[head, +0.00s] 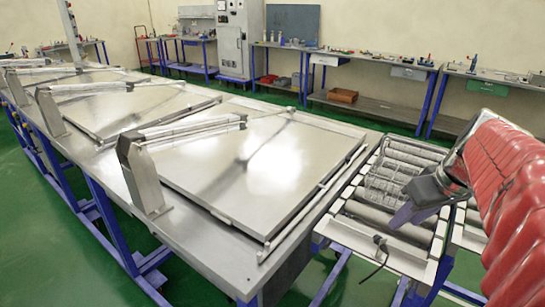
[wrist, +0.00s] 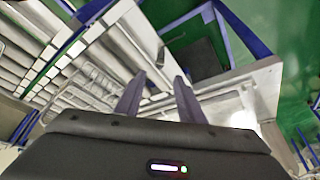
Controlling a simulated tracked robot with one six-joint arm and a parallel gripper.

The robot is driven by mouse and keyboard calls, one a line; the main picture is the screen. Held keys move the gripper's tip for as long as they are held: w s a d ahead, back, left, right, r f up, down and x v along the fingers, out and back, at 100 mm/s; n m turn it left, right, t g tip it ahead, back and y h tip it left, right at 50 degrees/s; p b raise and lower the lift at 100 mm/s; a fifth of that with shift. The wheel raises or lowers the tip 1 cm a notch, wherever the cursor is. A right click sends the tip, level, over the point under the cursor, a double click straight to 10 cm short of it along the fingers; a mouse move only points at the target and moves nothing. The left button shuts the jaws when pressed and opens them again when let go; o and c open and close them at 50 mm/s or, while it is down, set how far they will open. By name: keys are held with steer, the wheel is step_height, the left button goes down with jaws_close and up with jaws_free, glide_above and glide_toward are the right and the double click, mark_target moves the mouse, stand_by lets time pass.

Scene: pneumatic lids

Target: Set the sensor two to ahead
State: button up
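A small dark sensor (head: 379,243) with a hanging black cable sits on the front rail of the roller conveyor (head: 405,262) at the right. I cannot read any number on it, nor tell which way it is set. My gripper (head: 398,222) comes in from the right above the conveyor, close to the sensor. In the wrist view my gripper (wrist: 158,82) has its two purple fingers apart with nothing held between them. A small dark part (wrist: 160,56), apparently the sensor, shows just beyond the fingertips at the conveyor's edge.
A long metal table (head: 190,240) with several flat lids (head: 245,165) and lever arms on posts (head: 142,175) fills the left and middle. A wire basket (head: 395,175) lies on the rollers. Workbenches line the back wall. Green floor shows in front of the conveyor.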

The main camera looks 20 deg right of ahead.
mark_target(385, 239)
steer(key=x, duration=1.3)
steer(key=shift+w+f, duration=0.1)
steer(key=shift+f, duration=0.25)
steer(key=shift+c, duration=0.5)
jaws_close()
stand_by(0.4)
steer(key=shift+d, duration=0.15)
